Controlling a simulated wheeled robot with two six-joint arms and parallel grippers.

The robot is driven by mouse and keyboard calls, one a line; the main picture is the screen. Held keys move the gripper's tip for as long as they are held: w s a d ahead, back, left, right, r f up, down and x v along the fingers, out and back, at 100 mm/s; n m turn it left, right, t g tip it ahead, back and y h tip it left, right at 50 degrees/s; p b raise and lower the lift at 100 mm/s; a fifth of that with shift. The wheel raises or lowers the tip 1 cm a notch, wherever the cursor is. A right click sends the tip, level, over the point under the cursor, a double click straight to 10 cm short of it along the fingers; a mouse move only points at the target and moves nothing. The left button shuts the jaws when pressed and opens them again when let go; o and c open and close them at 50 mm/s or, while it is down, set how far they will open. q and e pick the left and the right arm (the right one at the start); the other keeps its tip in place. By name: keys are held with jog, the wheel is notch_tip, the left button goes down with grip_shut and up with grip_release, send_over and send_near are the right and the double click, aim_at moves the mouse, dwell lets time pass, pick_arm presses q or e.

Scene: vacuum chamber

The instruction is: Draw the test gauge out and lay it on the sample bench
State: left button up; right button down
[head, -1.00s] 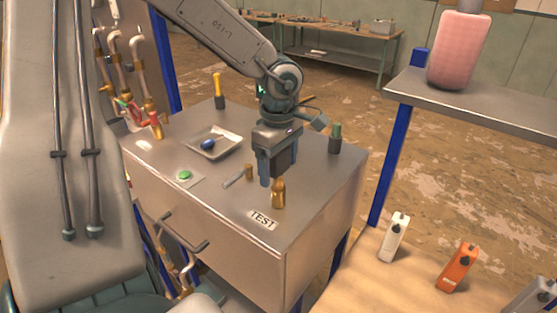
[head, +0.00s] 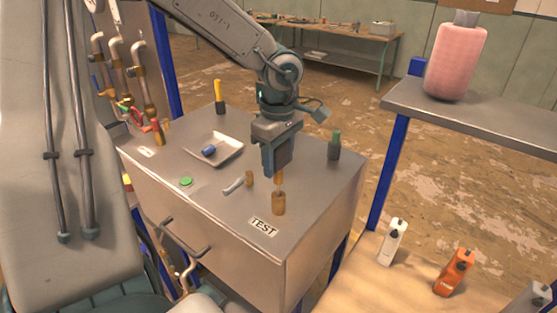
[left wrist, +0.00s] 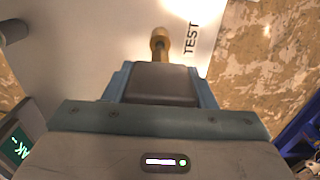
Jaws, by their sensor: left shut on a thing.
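My left gripper (head: 275,168) points down above the brass socket (head: 278,204) behind the TEST label (head: 263,227) on the steel cabinet top (head: 225,222). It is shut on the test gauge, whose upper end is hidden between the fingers. The gauge's thin stem (head: 279,184) shows below the fingers, reaching down to the socket. I cannot tell how deep it sits inside. In the left wrist view, the socket (left wrist: 160,38) shows beyond the fingers, next to the TEST lettering (left wrist: 190,37). My right gripper is not in view. I cannot tell which surface is the sample bench.
A tray (head: 225,155) with a blue piece, a green button (head: 186,181) and a small lever (head: 233,187) are on the cabinet top. Yellow-topped (head: 219,98) and green-topped (head: 334,147) posts stand near its edges. A wooden surface (head: 365,285) at lower right holds white and orange devices.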

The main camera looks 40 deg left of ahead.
pick_arm(q)
jog(key=shift+r+p, duration=1.15)
jog(key=shift+r, duration=0.95)
jog(key=shift+f, duration=0.1)
